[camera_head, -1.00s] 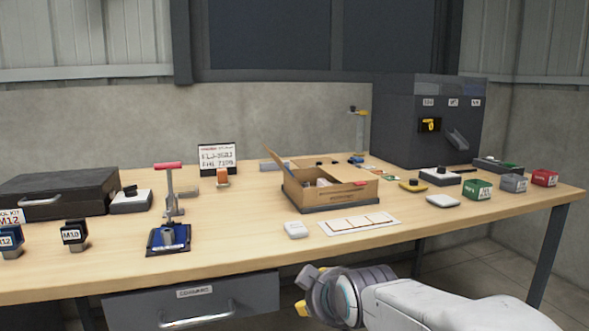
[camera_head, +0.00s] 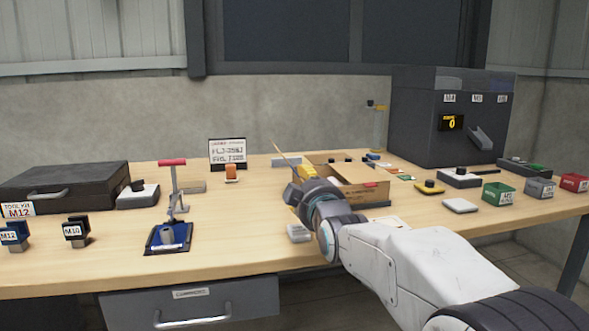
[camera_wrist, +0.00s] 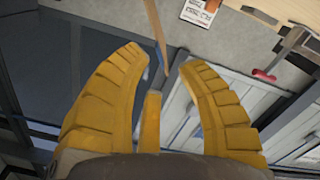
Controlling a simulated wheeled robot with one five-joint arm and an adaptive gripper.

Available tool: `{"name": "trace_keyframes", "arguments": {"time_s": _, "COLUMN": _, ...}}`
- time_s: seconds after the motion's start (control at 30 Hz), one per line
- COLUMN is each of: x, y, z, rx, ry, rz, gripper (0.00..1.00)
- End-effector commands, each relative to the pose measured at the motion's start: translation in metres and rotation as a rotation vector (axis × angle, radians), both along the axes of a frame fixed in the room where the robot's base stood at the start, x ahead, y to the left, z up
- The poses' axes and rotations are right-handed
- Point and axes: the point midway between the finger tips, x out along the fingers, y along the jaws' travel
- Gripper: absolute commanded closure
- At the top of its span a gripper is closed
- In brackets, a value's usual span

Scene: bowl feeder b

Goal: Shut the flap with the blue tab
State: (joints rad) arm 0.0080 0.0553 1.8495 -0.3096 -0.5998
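The cardboard box (camera_head: 372,194) stands open on the bench, partly hidden behind my gripper and arm. Its raised flap (camera_head: 286,154) leans up and outward at the box's left side. My gripper (camera_head: 298,180) is at the front left of the box, beside the lower part of this flap. In the wrist view, my gripper's yellow fingers (camera_wrist: 163,62) are spread apart. The flap (camera_wrist: 154,30) shows nearly edge-on in the gap between the fingertips, with a small blue patch, likely the tab, near its end. I cannot tell whether a finger touches it.
A white block (camera_head: 299,233) lies below my gripper, and a white card (camera_head: 390,222) is partly hidden by my arm. A red-handled press (camera_head: 172,200) and a sign (camera_head: 228,153) stand to the left. A dark machine (camera_head: 450,120) stands behind right. Bench between press and box is mostly clear.

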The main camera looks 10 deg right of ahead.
Motion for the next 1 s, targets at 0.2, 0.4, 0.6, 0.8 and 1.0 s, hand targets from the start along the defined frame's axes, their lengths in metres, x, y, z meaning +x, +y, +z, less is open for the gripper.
{"name": "trace_keyframes", "arguments": {"time_s": 0.2, "x": 0.012, "y": 0.0, "z": 0.004, "rx": -0.013, "ry": -0.028, "rz": 0.0, "gripper": 0.66}}
{"name": "trace_keyframes", "arguments": {"time_s": 0.4, "x": 0.03, "y": 0.0, "z": 0.002, "rx": -0.012, "ry": -0.027, "rz": 0.0, "gripper": 0.66}}
{"name": "trace_keyframes", "arguments": {"time_s": 0.6, "x": 0.046, "y": 0.0, "z": 0.003, "rx": -0.012, "ry": -0.027, "rz": 0.0, "gripper": 0.66}}
{"name": "trace_keyframes", "arguments": {"time_s": 0.8, "x": 0.062, "y": 0.0, "z": 0.005, "rx": -0.011, "ry": -0.024, "rz": 0.001, "gripper": 0.66}}
{"name": "trace_keyframes", "arguments": {"time_s": 1.0, "x": 0.072, "y": 0.0, "z": 0.006, "rx": -0.011, "ry": -0.024, "rz": 0.001, "gripper": 0.66}}
